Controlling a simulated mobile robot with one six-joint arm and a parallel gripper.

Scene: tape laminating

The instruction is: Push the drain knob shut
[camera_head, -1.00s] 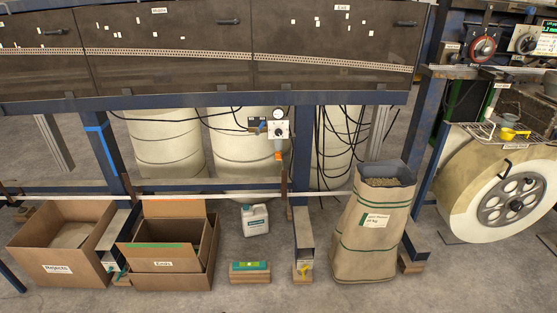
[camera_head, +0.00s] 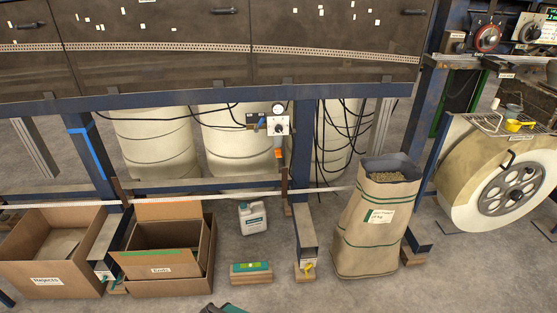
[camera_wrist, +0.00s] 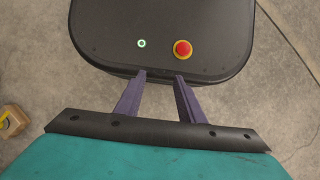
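A white regulator unit (camera_head: 278,126) with a round gauge (camera_head: 278,107) hangs under the machine's blue beam, mid-picture in the head view. A small orange piece (camera_head: 279,153) sits at its lower end. It may be the drain knob, but it is too small to tell its position. My gripper (camera_wrist: 160,76) shows two purple fingers spread apart with nothing between them in the wrist view. It is far from the regulator, which the wrist view does not show. A dark and teal piece at the bottom edge of the head view looks like part of my arm.
Cardboard boxes marked Rejects (camera_head: 47,282) and Ends (camera_head: 161,271), a white jug (camera_head: 252,218), a block with a green top (camera_head: 250,272) and a filled sack (camera_head: 372,230) stand on the floor. Black cables hang right of the regulator. The front floor is mostly clear.

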